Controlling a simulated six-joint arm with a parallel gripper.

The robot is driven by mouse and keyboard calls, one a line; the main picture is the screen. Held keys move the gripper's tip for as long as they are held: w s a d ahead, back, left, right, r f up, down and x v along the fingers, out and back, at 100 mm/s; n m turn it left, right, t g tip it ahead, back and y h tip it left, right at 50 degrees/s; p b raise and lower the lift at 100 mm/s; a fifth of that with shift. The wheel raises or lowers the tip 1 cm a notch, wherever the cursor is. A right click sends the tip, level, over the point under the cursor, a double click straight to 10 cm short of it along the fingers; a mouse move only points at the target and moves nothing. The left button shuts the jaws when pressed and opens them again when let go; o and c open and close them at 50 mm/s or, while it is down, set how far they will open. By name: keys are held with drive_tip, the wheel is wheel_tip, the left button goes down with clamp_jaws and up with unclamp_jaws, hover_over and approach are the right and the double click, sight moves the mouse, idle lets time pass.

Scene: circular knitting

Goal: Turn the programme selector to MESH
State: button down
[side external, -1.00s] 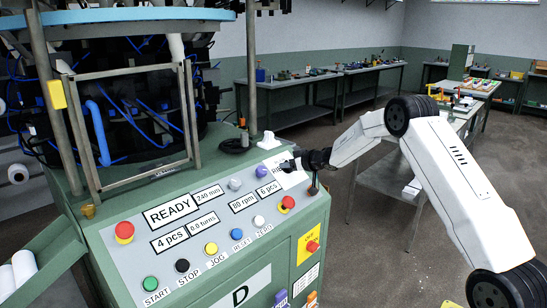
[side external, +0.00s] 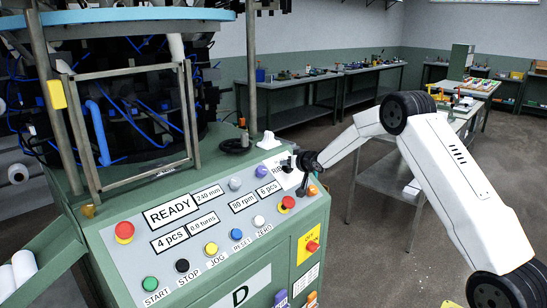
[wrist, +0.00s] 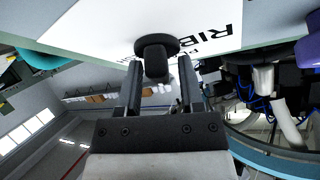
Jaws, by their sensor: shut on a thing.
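The programme selector is a black knob with a round base (wrist: 156,58) on a white label plate (wrist: 100,25). In the wrist view, "RIB" and part of another word show on the plate, but no MESH mark is readable. My gripper (wrist: 160,68) has its two fingers on either side of the knob and is shut on it. In the side view, my gripper (side external: 297,164) is at the right end of the control panel. It covers part of the label plate (side external: 284,176). The pointer's direction cannot be read.
The sloping panel (side external: 215,243) carries several buttons and displays, including one reading READY (side external: 172,210). A red emergency button (side external: 288,202) sits just below my gripper. A purple button (side external: 262,171) is close on its left. The knitting machine's posts stand behind the panel.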

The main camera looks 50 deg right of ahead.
drive_tip(key=shift+m+h, duration=0.4)
drive_tip(key=shift+m, duration=0.4)
drive_tip(key=c, duration=0.6)
unclamp_jaws()
drive_tip(key=shift+o, duration=0.2)
drive_tip(key=shift+s+r, duration=0.1)
drive_tip(key=v, duration=0.7)
drive_tip(key=shift+s+r, duration=0.15)
drive_tip(key=shift+r, duration=0.1)
drive_tip(key=shift+a, duration=0.1)
